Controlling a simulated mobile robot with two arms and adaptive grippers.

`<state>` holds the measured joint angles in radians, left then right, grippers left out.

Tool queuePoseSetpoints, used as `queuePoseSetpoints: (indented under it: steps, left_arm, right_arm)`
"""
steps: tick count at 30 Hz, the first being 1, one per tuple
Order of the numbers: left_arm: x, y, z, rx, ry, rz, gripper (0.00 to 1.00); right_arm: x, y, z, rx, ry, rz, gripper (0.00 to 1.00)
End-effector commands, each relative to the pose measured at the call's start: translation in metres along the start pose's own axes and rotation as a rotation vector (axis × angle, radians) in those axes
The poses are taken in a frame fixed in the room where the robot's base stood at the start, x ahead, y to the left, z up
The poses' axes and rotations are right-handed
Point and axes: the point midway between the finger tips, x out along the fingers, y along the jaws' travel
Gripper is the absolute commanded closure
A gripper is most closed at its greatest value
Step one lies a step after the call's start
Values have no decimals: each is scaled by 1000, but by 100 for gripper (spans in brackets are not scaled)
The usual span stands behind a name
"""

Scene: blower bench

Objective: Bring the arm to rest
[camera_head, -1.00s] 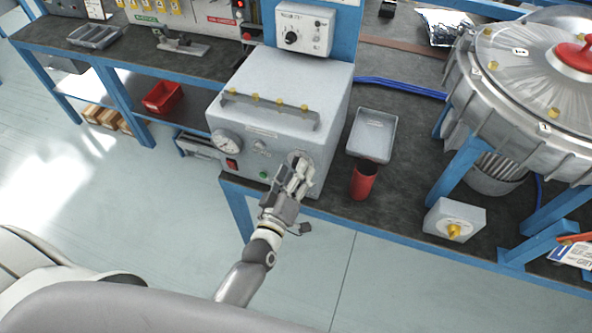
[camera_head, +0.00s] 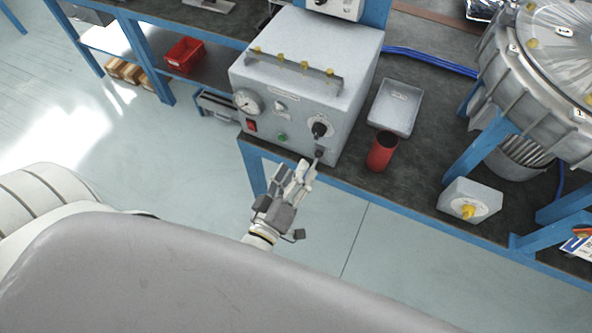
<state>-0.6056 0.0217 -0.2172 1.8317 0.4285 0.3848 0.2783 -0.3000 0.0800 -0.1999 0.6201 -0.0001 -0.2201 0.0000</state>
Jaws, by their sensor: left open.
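My left gripper (camera_head: 301,176) is open and empty in the head view. It is in front of the bench's front edge, over the floor, just below the grey control box (camera_head: 305,85). Its fingers point up toward the box's lower right front, where a black knob (camera_head: 319,130) on a round dial shows. In the picture the fingertips lie just below this knob; I cannot tell the exact gap in depth. My left forearm is mostly hidden behind my own grey body at the bottom. My right gripper is not in view.
A red cup (camera_head: 381,152) and a grey tray (camera_head: 395,107) stand right of the box. A small box with a yellow knob (camera_head: 469,203) and a large metal blower housing (camera_head: 545,75) are farther right. Free floor (camera_head: 190,160) lies to the left.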

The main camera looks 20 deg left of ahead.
Motion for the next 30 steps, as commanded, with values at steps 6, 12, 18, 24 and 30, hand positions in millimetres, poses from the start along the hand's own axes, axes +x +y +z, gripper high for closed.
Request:
queuePoseSetpoints:
  steps: [6,12,18,24,30]
  left_arm:
    - [0,0,0,0,0,0,46]
    - [0,-6,9,14,-21,-8,46]
    - [-13,-68,87,148,-223,-86,46]
    - [-64,-170,190,355,-558,-203,46]
    - [-147,-270,260,546,-905,-312,46]
  right_arm:
    - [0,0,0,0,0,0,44]
    - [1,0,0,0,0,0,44]
    - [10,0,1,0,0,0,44]
    - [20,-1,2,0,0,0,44]
    - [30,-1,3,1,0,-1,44]
